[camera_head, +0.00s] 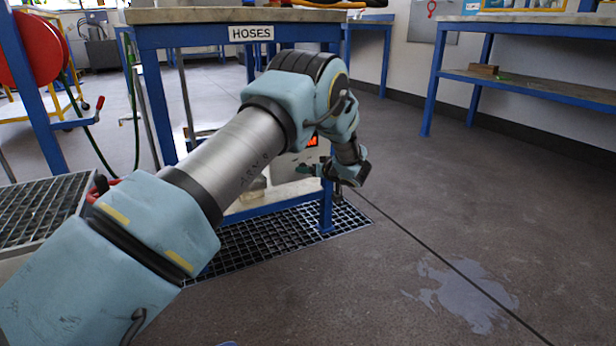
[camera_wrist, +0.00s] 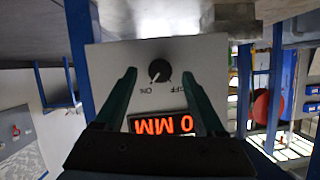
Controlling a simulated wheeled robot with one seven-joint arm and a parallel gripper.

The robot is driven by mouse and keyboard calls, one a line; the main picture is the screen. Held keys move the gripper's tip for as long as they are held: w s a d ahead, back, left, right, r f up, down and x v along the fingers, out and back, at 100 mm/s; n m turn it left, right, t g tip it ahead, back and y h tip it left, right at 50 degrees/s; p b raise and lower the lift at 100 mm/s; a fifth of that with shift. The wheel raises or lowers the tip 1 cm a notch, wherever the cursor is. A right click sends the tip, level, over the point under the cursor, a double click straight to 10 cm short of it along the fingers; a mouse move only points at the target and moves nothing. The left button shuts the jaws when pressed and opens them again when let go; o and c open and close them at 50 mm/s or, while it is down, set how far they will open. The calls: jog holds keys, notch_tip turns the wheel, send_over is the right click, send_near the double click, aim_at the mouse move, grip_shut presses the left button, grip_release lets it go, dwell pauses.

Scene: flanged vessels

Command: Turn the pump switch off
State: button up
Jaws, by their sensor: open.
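The pump switch is a round black knob (camera_wrist: 159,71) on a pale control box (camera_wrist: 205,52), seen upside down in the wrist view. The ON and OFF labels sit beside it, and its white mark appears to point toward ON. An orange-lit display (camera_wrist: 165,124) reading "0 MM" is on the same face. My gripper (camera_wrist: 160,74) is open, with its two fingers framing the knob; I cannot tell how far their tips are from it. In the head view my gripper (camera_head: 325,172) is beside the box (camera_head: 283,168) under the HOSES bench, and my arm hides the knob.
The blue-framed HOSES bench (camera_head: 234,14) stands over the box, with a leg close to my gripper. A floor grating (camera_head: 265,238) lies beneath. A red hose reel (camera_head: 38,48) is at left. A shelved bench (camera_head: 540,88) is at right; the floor between is open, with a wet-looking patch (camera_head: 462,293).

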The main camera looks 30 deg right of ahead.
jog(key=shift+x, duration=0.9)
grip_shut()
